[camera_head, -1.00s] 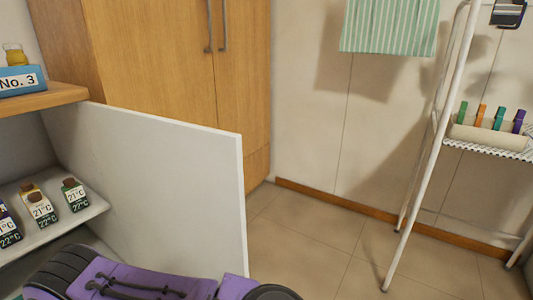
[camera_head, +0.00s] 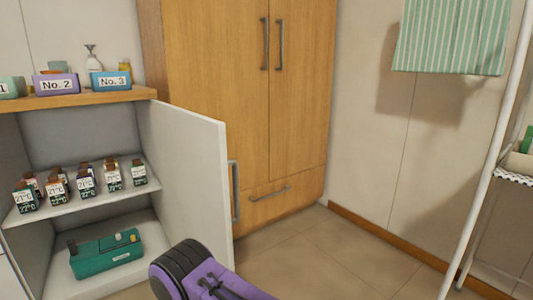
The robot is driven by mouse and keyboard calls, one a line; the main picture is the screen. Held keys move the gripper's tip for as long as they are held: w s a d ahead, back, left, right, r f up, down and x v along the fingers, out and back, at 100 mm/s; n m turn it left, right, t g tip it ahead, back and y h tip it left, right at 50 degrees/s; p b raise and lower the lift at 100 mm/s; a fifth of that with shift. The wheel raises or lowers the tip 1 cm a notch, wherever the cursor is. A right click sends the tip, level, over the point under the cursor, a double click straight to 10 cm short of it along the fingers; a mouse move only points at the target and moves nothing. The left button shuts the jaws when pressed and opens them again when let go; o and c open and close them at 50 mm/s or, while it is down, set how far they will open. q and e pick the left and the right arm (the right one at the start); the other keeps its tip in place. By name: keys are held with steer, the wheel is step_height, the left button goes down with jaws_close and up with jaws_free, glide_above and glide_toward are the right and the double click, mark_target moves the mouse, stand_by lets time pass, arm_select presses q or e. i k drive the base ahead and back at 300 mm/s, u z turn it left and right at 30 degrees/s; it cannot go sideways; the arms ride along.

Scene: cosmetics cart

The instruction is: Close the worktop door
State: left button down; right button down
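The worktop door (camera_head: 190,170) is a white panel with a grey handle (camera_head: 235,191) on its outer face. It stands open, swung out from the right side of the cabinet under the wooden worktop (camera_head: 80,102). A purple and black part of my arm shows at the bottom centre, in front of the door's lower edge in the picture. I cannot tell whether it touches the door. Neither gripper's fingers are in view.
Inside the cabinet, several small labelled boxes stand on the shelf (camera_head: 75,200), with a green case (camera_head: 105,255) below. Numbered boxes, such as the blue one (camera_head: 110,81), stand on the worktop. A wooden wardrobe (camera_head: 210,110) is behind; a white rack (camera_head: 492,160) stands right, with floor between.

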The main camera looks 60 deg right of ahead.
mark_target(191, 147)
steer(key=z, duration=2.1)
